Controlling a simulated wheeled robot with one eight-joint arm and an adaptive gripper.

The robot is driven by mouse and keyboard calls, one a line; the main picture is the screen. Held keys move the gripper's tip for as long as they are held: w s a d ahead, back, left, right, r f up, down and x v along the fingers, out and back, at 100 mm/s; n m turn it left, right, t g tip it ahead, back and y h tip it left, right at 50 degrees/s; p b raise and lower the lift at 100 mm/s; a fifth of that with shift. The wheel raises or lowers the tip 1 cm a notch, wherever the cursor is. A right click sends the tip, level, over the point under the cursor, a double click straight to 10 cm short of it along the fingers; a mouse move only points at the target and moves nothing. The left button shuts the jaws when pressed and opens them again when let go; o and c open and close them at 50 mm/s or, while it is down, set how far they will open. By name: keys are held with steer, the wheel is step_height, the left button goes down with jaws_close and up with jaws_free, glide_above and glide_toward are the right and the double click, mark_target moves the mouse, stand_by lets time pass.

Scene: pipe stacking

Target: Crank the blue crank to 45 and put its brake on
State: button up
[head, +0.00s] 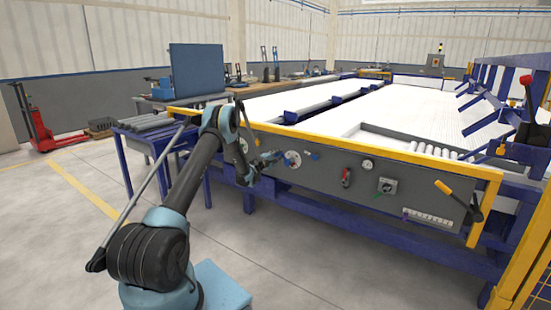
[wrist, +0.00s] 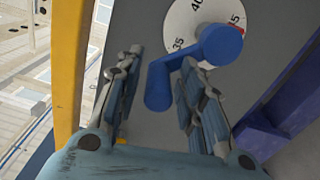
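The blue crank (wrist: 220,44) shows in the wrist view, its round hub in front of a white dial (wrist: 185,22) and its rounded handle (wrist: 157,88) at lower left. The dial reads 35, 40 and 45, with a red mark beside 45. My gripper (wrist: 160,58) is open, one finger on each side of the handle. The right finger is close to the handle; contact is unclear.
The grey panel (head: 330,188) runs under a yellow rail (head: 370,147). Further right are a red-handled lever (head: 346,177), a gauge (head: 367,164), a rotary switch (head: 387,186) and a yellow-handled lever (head: 444,188). The floor in front is clear.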

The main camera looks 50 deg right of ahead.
steer(key=shift+w+a, duration=0.1)
steer(key=s+a, duration=0.1)
steer(key=a, duration=1)
steer(key=shift+s+a, duration=0.35)
